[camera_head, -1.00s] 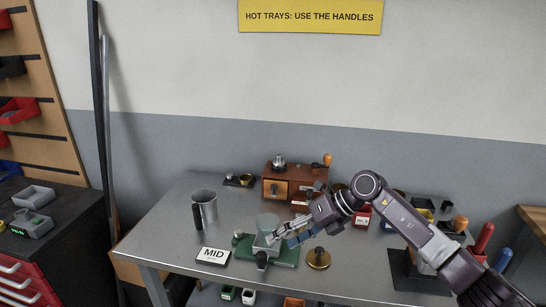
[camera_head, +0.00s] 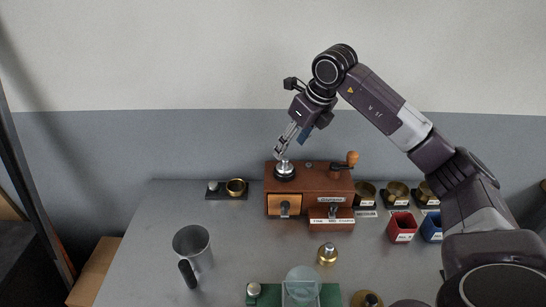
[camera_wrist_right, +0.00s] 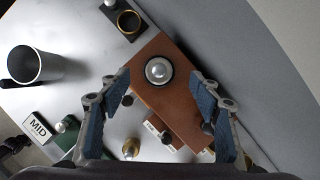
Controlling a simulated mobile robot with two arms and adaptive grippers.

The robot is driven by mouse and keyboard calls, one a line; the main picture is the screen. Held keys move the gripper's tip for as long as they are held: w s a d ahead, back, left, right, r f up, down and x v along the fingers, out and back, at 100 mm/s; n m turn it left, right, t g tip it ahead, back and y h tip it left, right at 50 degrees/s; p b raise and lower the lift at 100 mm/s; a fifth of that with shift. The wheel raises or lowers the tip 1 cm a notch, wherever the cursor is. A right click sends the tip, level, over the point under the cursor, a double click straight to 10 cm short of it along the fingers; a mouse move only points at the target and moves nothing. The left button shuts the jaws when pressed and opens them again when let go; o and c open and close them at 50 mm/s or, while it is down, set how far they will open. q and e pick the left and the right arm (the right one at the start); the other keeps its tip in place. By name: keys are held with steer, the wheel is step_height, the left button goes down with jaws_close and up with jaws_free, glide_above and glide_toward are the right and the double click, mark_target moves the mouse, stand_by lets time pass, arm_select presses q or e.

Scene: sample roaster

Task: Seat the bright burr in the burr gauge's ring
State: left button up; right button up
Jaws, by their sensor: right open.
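A bright silver dome with a dark collar, which looks like the bright burr (camera_head: 285,168), sits on top of the wooden grinder box (camera_head: 333,183). It also shows in the right wrist view (camera_wrist_right: 158,71). My right gripper (camera_head: 281,150) is just above it, pointing down, open and empty. In the wrist view its fingers stand wide apart, with the burr between and beyond them. The burr gauge (camera_head: 224,196), a dark plate with a brass ring (camera_head: 236,185) and a small silver knob, lies left of the box. The ring looks empty. My left gripper is out of view.
A metal cup (camera_head: 193,247) stands at the front left. A brass piece with a silver top (camera_head: 327,254) and a green-based device (camera_head: 268,298) are in front of the box. Brass pans (camera_head: 397,192) and a red bin (camera_head: 402,227) are at right. Table between cup and gauge is clear.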

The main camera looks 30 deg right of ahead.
mark_target(286, 158)
step_height(286, 158, down, 2)
steer(key=shift+w+a+f+p, duration=0.1)
steer(key=shift+a+f+p, duration=0.05)
steer(key=shift+p, duration=0.25)
steer(key=p+x, duration=0.1)
steer(key=x, duration=0.4)
steer(key=shift+p, duration=0.35)
steer(key=c, duration=1.4)
steer(key=shift+c, duration=0.6)
